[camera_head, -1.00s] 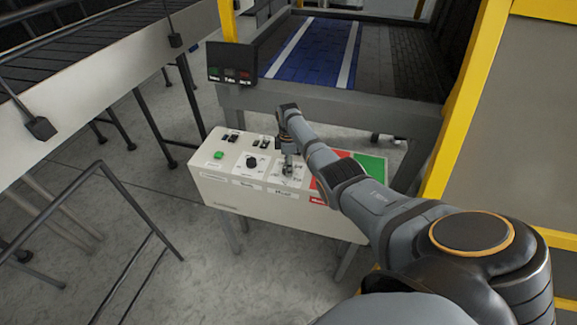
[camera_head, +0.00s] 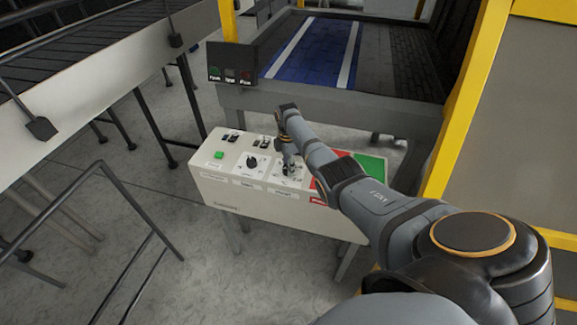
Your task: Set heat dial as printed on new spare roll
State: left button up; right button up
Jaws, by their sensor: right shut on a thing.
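A white control box (camera_head: 235,192) stands on legs in the middle of the view. My right gripper (camera_head: 289,172) points down onto the plate right of the black dial and is shut on a knob there, mostly hidden by the fingers. I cannot read its setting or its label. A black dial (camera_head: 252,162) on a white plate sits to the left of my gripper and is free. No spare roll can be made out. My left gripper is not in view.
The box also carries a green button (camera_head: 219,155), small black switches (camera_head: 232,137), a red panel (camera_head: 317,184) and a green panel (camera_head: 370,167). A small dark display (camera_head: 231,64) stands behind. A yellow frame (camera_head: 468,90) rises at the right, and dark railings (camera_head: 100,165) stand left.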

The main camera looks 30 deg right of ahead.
jog(key=o, duration=1)
jog(key=shift+w+r, duration=0.1)
jog(key=shift+r, duration=0.05)
jog(key=shift+o, duration=0.9)
notch_tip(320, 180, up, 12)
jog(key=shift+w, duration=0.3)
jog(key=shift+d, duration=0.1)
